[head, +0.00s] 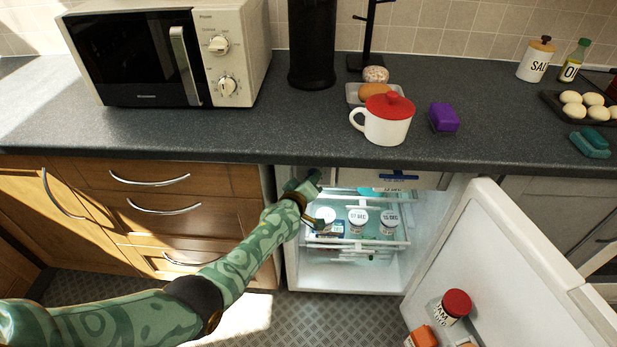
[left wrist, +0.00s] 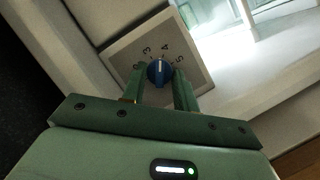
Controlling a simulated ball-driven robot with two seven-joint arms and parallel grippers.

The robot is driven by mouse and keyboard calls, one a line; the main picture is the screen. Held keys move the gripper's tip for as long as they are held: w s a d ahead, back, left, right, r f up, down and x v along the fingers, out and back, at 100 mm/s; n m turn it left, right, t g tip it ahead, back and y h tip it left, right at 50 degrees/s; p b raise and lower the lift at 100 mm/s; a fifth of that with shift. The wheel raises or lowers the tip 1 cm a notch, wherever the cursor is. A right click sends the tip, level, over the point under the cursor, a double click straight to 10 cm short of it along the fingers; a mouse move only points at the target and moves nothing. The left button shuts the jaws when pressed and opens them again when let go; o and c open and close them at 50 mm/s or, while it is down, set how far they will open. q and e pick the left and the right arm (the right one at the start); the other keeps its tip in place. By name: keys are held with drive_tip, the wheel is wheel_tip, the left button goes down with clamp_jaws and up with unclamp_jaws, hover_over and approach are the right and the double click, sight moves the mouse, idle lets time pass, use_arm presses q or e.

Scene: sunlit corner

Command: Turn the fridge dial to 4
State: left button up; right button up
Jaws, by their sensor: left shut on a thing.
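The fridge dial (left wrist: 159,72) is a small blue knob with a white mark, on a pale plate (left wrist: 125,52) printed with numbers, among them 3, 4 and 5. The white mark points toward the top of the plate, near the 3 and 4; its exact setting is hard to read. My left gripper (left wrist: 161,80) has a finger on each side of the dial and is shut on it. In the head view my left gripper (head: 305,184) reaches into the upper left of the open fridge (head: 350,275), and the dial is hidden there. My right gripper is not in view.
The fridge door (head: 490,250) stands open to the right, with jars in its shelves. Several lidded tubs (head: 358,221) stand on a shelf inside. The dark counter (head: 250,135) overhangs the fridge, bearing a microwave (head: 150,55) and a red-lidded cup (head: 387,120).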

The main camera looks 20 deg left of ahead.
use_arm(q)
drive_tip(key=shift+d+m+g+y+p, duration=0.15)
drive_tip(key=shift+m+g+y+p, duration=0.2)
drive_tip(key=shift+m+p, duration=0.45)
drive_tip(key=o, duration=1)
drive_tip(key=shift+c, duration=0.2)
